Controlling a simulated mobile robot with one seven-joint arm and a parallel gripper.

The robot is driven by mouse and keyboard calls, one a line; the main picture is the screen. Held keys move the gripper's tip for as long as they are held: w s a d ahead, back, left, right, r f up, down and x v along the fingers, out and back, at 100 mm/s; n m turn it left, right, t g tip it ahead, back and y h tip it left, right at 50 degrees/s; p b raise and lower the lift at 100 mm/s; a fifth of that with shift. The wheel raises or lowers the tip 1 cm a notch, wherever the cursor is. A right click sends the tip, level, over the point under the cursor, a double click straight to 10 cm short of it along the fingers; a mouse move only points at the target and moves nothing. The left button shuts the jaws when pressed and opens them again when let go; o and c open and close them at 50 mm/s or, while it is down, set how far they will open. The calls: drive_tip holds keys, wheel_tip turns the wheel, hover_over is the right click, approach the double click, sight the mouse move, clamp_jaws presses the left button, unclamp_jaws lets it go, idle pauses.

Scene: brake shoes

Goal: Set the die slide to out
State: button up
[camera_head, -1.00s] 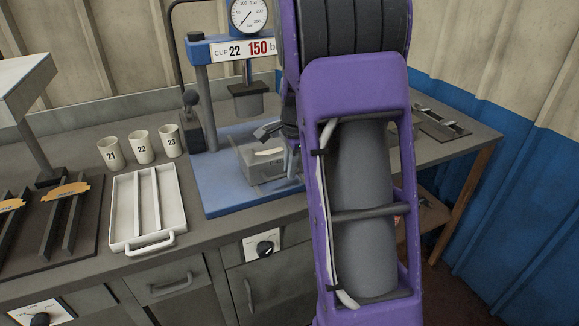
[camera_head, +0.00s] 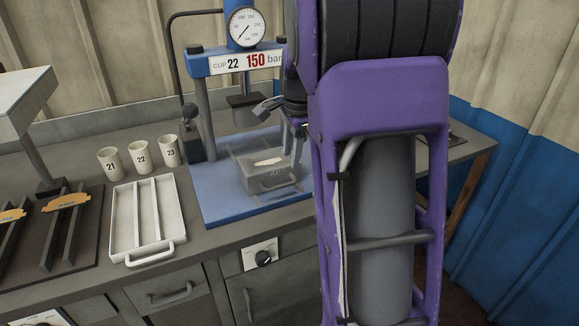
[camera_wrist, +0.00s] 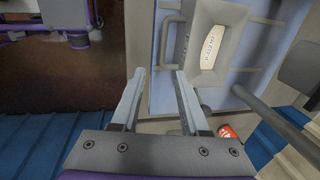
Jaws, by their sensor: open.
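The die slide (camera_head: 272,180) is a grey block with a pale oval insert on top and a bar handle at its front. It sits on the blue press base (camera_head: 225,195), in front of the ram. In the wrist view the die slide (camera_wrist: 228,32) is at the top right, with its handle (camera_wrist: 165,38) along its left side. My gripper (camera_wrist: 160,74) is open and empty. Its fingertips are below the handle in that picture and appear apart from it. In the head view my purple arm hides most of my gripper.
The blue press has a gauge (camera_head: 245,28) and a "CUP 22 150 bar" sign (camera_head: 240,63); its ram (camera_head: 243,113) hangs behind the die slide. Numbered cups (camera_head: 141,154) and a white tray (camera_head: 120,225) stand to the left.

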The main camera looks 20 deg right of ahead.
wheel_tip(320, 180, up, 8)
drive_tip(key=s+p, duration=0.1)
drive_tip(key=shift+s, duration=0.35)
drive_tip(key=shift+r, duration=0.1)
